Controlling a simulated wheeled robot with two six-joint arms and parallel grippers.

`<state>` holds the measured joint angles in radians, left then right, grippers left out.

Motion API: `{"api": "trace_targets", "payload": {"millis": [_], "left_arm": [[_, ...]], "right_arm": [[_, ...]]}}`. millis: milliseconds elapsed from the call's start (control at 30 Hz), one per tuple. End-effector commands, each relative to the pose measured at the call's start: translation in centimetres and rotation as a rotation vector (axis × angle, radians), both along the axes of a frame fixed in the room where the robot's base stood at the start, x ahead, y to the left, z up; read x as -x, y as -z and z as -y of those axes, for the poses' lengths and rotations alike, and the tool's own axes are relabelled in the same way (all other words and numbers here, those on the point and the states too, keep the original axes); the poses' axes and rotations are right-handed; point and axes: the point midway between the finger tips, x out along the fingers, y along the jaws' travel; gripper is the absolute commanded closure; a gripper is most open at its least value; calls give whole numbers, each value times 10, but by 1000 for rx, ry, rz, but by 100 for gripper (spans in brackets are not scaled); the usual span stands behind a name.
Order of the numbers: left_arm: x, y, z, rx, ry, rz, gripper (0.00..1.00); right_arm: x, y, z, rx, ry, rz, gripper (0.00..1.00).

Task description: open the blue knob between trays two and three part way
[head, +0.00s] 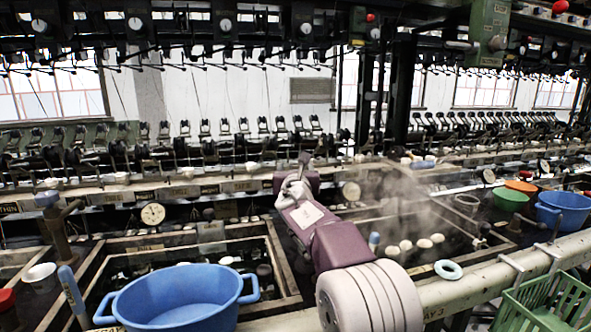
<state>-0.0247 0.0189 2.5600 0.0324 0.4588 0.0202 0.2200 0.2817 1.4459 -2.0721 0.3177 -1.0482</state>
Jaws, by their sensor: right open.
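A small blue upright knob (374,240) stands just right of my right forearm, between the middle basin (284,270) and the steaming right basin (492,240). Its lower part is hidden. Another blue handle (70,287) leans at the left end of the middle basin, and a grey-blue knob (47,199) tops a brown pipe at the far left. I cannot tell for certain which is the one between trays two and three. My right gripper (297,184) is open above the back edge of the middle basin, apart from these knobs. My left gripper is not in view.
A blue tub (180,300) stands in front of the middle basin. White cocoons (422,243) float in the right basin under steam. A green crate (545,305), green bowl (510,198) and blue tub (563,211) are at right. A dial (153,214) stands behind the middle basin.

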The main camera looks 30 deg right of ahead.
Motion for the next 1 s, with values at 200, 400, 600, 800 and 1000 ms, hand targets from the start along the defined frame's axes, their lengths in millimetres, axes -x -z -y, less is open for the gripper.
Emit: {"api": "trace_targets", "payload": {"millis": [200, 400, 600, 800, 1000], "left_arm": [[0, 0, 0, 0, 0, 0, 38], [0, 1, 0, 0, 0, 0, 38], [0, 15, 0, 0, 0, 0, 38], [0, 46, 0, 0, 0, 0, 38], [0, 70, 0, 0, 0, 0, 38]], "right_arm": [[0, 0, 0, 0, 0, 0, 68], [0, 0, 0, -1, -1, 0, 100], [-1, 4, 0, -3, -38, 4, 100], [-1, 8, -2, -4, -152, 6, 100], [-3, 6, -6, -3, -311, 3, 100]]}}
